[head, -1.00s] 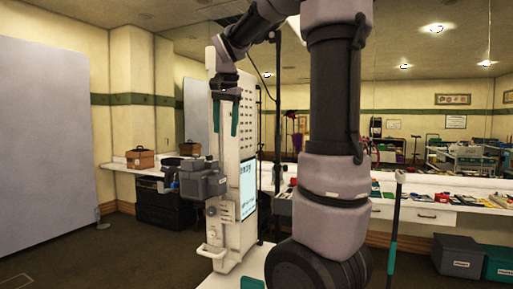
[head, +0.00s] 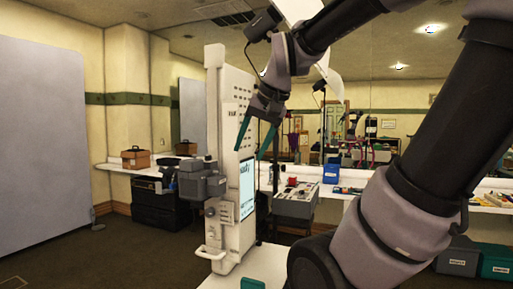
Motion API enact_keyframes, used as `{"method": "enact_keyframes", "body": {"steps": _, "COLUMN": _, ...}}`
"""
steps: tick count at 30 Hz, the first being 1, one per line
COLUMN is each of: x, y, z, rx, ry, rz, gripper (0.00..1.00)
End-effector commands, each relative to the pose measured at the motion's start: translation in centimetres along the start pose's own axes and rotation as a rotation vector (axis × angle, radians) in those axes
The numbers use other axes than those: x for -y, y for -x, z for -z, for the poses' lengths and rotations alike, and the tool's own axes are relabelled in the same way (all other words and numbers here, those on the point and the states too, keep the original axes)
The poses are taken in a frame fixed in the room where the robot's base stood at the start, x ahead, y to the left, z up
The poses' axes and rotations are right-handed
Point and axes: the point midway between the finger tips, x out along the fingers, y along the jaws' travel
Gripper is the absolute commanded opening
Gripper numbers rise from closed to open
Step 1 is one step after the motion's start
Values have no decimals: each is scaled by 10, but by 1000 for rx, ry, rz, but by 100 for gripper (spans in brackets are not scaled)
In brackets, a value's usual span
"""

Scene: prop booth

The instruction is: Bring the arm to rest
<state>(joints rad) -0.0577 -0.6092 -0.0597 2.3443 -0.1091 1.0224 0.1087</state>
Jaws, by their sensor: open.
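My gripper (head: 256,141) hangs in the upper middle of the head view, in front of a tall white machine with a lit screen (head: 246,188). Its two teal-tipped fingers point down and are spread apart, with nothing between them. My arm comes in from the right, large and close, and bends over at the top to the gripper. The arm hides part of the counter and room on the right.
A grey block-shaped unit (head: 203,182) juts from the machine's left side. Behind are a counter with a brown case (head: 135,158), a blue box (head: 331,173) and a grey control box (head: 295,202). Bins (head: 495,262) stand at lower right. Floor at lower left is clear.

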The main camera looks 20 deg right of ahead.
Motion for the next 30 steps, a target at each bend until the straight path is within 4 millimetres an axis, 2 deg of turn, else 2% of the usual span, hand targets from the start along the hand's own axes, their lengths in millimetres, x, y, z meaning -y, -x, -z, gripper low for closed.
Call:
{"method": "enact_keyframes", "body": {"steps": 13, "x": -2, "y": 0, "z": -7, "rx": -10, "ry": 16, "rz": 8, "gripper": 61}}
{"method": "enact_keyframes", "body": {"steps": 18, "x": -10, "y": -4, "z": -35, "rx": -49, "ry": 69, "rz": 34, "gripper": 61}}
{"method": "enact_keyframes", "body": {"steps": 21, "x": -12, "y": -6, "z": -45, "rx": -67, "ry": 94, "rz": 42, "gripper": 61}}
{"method": "enact_keyframes", "body": {"steps": 30, "x": -12, "y": -7, "z": -46, "rx": -68, "ry": 99, "rz": 43, "gripper": 61}}
